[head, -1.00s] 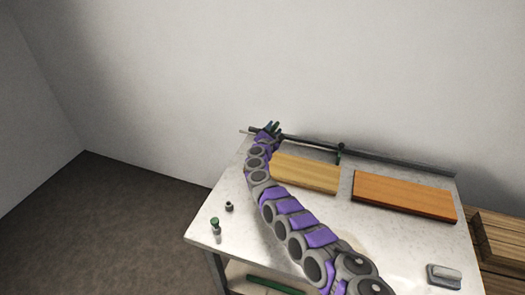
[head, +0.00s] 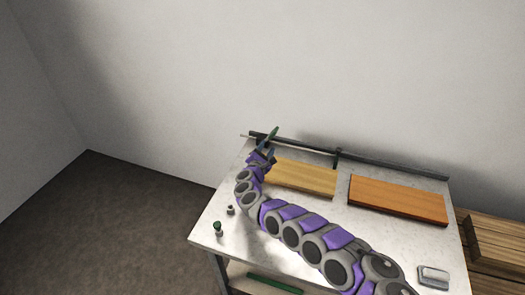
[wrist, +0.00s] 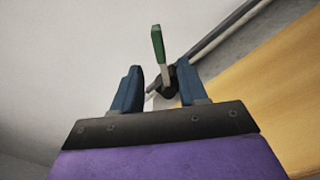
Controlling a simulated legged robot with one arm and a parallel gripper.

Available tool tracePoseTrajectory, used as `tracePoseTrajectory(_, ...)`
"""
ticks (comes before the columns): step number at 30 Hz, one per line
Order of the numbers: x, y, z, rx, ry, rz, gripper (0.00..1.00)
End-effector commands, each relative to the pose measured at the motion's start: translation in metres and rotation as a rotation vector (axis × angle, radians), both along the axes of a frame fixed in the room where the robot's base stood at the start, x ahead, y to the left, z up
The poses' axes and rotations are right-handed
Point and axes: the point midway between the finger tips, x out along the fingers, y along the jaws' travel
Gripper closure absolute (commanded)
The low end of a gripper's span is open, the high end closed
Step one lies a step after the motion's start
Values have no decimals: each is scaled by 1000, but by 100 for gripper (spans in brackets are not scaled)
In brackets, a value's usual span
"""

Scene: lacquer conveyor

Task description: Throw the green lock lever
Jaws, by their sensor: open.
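The green lock lever (head: 270,136) stands up at the left end of the dark rail, at the back left of the table. In the wrist view the lever (wrist: 158,45) rises from a dark pivot (wrist: 168,80), tilted slightly. My gripper (head: 266,154) is open just in front of the lever, on the near side. In the wrist view its two blue fingers (wrist: 159,67) stand apart, with the lever showing in the gap, apparently beyond the fingertips. I see no contact. The lever's base is partly hidden behind my gripper in the head view.
A pale wooden board (head: 304,178) lies right of my gripper, and an orange-brown board (head: 398,201) lies further right. A grey block (head: 433,275) is at the front right.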

Motion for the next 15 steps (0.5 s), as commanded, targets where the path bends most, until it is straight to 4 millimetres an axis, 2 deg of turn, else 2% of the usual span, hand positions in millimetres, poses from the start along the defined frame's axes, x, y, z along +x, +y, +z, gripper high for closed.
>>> tracePoseTrajectory(4,-11,4,6,-1,1,1,57)
tracePoseTrajectory(15,-38,12,3,1,-2,0,57)
